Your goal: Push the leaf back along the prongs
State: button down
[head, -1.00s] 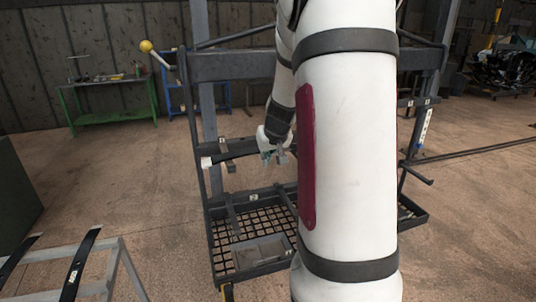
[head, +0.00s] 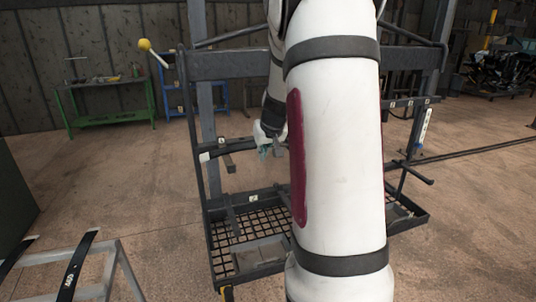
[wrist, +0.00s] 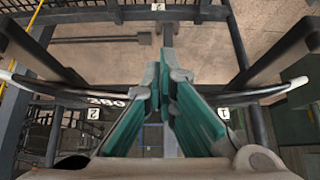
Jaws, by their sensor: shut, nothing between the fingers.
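The leaf (head: 238,148), a dark curved bar with a white left tip, lies across the rack's prongs in the head view. One prong (head: 229,164) sticks out below and in front of it. In the wrist view the leaf (wrist: 70,95) runs across behind my fingers, with white ends and a printed number left of them; two thick dark prongs show at left (wrist: 35,48) and right (wrist: 275,55). My gripper (wrist: 163,70) is shut and empty, its teal fingers at the leaf's middle. Contact is hard to tell. My arm hides the leaf's right part in the head view.
The dark rack (head: 215,66) has a mesh bottom tray (head: 232,262). Another peg (head: 418,174) juts out at right. A grey stand (head: 112,252) with dark leaves is at lower left. A green table (head: 105,85) stands farther back. Floor between is clear.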

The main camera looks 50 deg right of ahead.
jog(key=shift+w+d+b, duration=0.35)
jog(key=shift+w+d, duration=0.15)
jog(key=shift+w, duration=0.3)
jog(key=shift+w+d+b, duration=0.3)
jog(key=shift+w+d, duration=0.15)
jog(key=shift+w, duration=0.35)
jog(key=shift+w+d+b, duration=0.35)
jog(key=shift+w+d, duration=0.15)
jog(key=shift+w, duration=0.3)
jog(key=s+a+p, duration=0.3)
jog(key=s, duration=0.2)
jog(key=shift+s, duration=0.15)
jog(key=shift+a, duration=0.15)
jog(key=s+a+r+n+y, duration=0.15)
jog(key=a+r, duration=0.35)
jog(key=a, duration=0.6)
jog(key=s+a+r+n+y, duration=0.15)
jog(key=a+r, duration=0.35)
jog(key=a, duration=0.6)
jog(key=s+a+n, duration=0.3)
jog(key=s+a, duration=1.3)
jog(key=s, duration=0.2)
jog(key=shift+a+r+y, duration=0.15)
jog(key=shift+r+y, duration=0.1)
jog(key=shift+y, duration=0.05)
